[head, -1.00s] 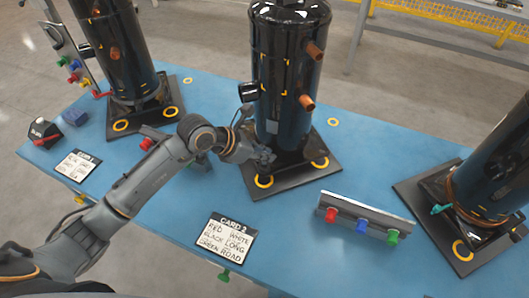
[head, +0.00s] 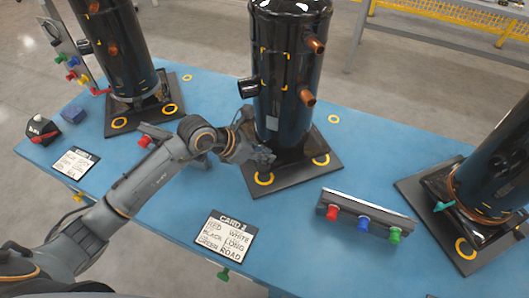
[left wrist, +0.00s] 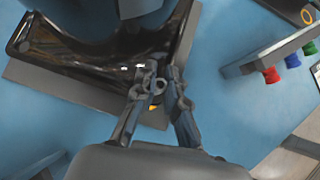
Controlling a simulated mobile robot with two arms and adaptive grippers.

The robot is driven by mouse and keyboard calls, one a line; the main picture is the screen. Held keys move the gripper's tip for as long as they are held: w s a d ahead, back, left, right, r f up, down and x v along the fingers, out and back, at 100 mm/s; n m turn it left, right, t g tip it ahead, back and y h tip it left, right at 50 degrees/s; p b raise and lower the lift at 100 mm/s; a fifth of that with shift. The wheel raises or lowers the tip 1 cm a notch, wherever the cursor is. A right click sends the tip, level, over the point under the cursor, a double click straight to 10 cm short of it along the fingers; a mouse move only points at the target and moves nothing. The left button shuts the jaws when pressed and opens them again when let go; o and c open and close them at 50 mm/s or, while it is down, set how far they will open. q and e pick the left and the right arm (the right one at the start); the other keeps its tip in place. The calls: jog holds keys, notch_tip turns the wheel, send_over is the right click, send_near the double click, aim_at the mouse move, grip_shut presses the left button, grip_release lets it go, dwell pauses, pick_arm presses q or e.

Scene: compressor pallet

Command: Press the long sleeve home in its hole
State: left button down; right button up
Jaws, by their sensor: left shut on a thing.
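The middle black compressor (head: 285,80) stands upright on a dark base plate (head: 327,172) with yellow rings at its front corners. In the left wrist view the left gripper (left wrist: 159,82) is shut on a small grey ring-ended part, which looks like the sleeve (left wrist: 159,86). It is at the foot's edge, above a yellow mark. The fingers hide most of the sleeve and the hole, so I cannot tell how deep it sits. My right gripper is not in view.
Other compressors stand at left (head: 117,50) and right (head: 500,160). A rack with red, blue and green pieces (head: 368,212) is right of the plate. A card (head: 226,238) lies on the blue table (head: 300,240) at front. Bare table lies between them.

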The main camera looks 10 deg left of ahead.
pick_arm(q)
jog(key=shift+f+b, duration=0.4)
jog(key=shift+f, duration=0.2)
jog(key=c, duration=1.3)
grip_release()
jog(key=v, duration=1.2)
